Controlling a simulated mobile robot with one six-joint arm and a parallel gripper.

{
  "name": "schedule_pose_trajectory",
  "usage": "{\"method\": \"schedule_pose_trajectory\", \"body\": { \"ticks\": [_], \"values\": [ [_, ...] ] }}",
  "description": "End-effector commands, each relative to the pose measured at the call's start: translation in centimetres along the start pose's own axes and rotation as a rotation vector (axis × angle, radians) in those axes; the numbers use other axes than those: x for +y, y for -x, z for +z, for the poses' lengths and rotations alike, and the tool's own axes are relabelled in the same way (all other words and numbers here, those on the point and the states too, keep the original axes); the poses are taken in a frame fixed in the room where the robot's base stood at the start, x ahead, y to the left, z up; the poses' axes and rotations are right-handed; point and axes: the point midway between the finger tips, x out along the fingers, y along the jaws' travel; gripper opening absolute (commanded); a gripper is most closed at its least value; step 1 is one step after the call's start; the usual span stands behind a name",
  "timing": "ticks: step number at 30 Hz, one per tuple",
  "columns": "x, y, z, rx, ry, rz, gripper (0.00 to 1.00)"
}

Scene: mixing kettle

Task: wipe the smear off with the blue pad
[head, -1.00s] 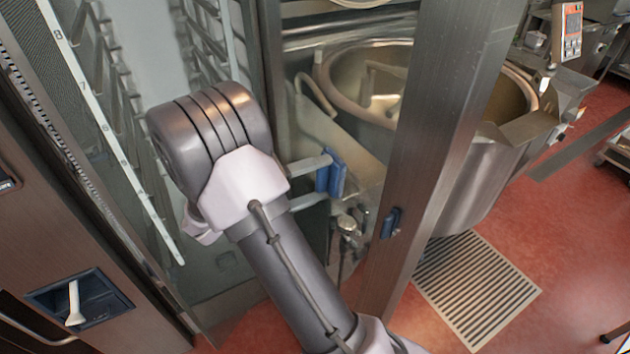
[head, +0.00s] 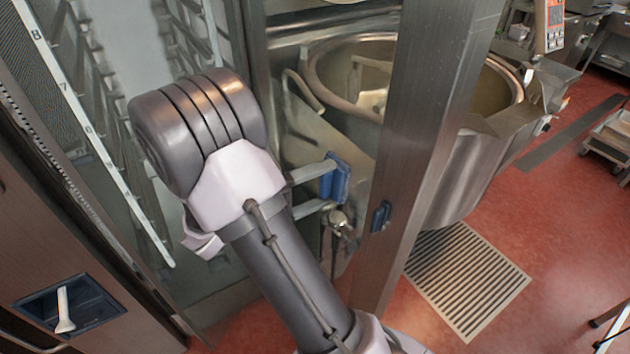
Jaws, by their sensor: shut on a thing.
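My gripper (head: 321,189) is at the end of my arm, in the middle of the head view, with its two pale fingers pointing right. It is shut on the blue pad (head: 337,178), a small upright block at the fingertips. The pad is in front of the glass panel (head: 290,75), left of the steel door post (head: 425,130). I cannot tell whether the pad touches the glass. I cannot make out a smear; my arm covers part of the panel.
A large steel kettle (head: 455,185) stands behind the glass and post. A small blue patch (head: 380,216) shows on the post, perhaps a reflection. A floor grate (head: 465,285) lies at the right. A cabinet front with a recessed white lever (head: 65,310) is at lower left.

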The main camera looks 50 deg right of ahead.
Motion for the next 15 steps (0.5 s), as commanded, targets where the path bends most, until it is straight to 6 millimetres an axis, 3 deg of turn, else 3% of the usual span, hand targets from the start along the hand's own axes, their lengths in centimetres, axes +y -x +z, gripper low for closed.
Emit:
{"method": "schedule_pose_trajectory", "body": {
  "ticks": [6, 15],
  "values": [
    [0.2, -0.5, 2.5, 0.000, 0.000, 0.001, 0.58],
    [0.3, -0.8, 4.6, 0.000, 0.001, 0.000, 0.58]
  ]
}}
